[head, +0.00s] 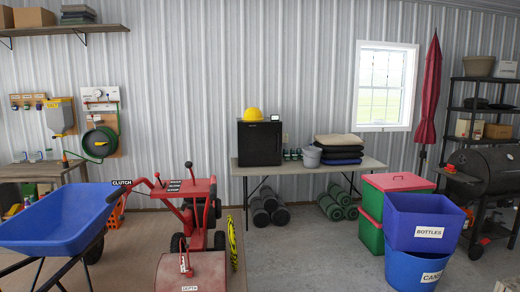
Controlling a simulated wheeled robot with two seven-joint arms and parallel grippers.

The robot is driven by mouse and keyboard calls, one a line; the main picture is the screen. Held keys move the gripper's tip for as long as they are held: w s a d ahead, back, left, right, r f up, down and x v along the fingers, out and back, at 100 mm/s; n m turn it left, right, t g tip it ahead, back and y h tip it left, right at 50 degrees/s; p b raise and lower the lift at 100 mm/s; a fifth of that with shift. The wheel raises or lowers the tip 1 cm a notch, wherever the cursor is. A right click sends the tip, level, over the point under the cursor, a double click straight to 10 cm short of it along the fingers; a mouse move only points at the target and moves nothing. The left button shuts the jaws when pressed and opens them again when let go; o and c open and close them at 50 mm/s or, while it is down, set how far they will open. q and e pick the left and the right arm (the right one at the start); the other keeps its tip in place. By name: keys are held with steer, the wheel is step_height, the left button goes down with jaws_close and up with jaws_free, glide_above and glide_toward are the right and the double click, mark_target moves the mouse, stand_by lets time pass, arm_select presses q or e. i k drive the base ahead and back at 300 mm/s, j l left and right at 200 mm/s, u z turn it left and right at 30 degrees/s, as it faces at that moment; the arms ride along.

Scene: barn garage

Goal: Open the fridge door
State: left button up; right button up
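A small black fridge (260,143) stands on the left end of a long folding table (225,166) against the back wall. Its dark front faces me and its door looks closed. A yellow hard hat (252,114) and a small clock-like item (275,118) sit on top of it. I cannot make out the handle clearly. Neither of my grippers shows in the head view.
A blue wheelbarrow (65,218) and a red tiller (190,215) block the left and middle floor. Blue bins (425,220) and stacked crates (372,235) stand to the right. Concrete floor (305,250) is clear between tiller and crates. Rolled mats (270,206) lie under the table.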

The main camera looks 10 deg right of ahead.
mark_target(259, 144)
steer(key=i+l+z, duration=0.2)
steer(key=i, duration=0.25)
steer(key=i+z, duration=0.25)
steer(key=i, duration=0.25)
steer(key=i+j+z, duration=0.1)
steer(key=i+z, duration=0.25)
steer(key=i, duration=1.4)
steer(key=i+u, duration=0.1)
steer(key=i, duration=0.8)
steer(key=i+l+u, duration=0.1)
steer(key=i, duration=0.8)
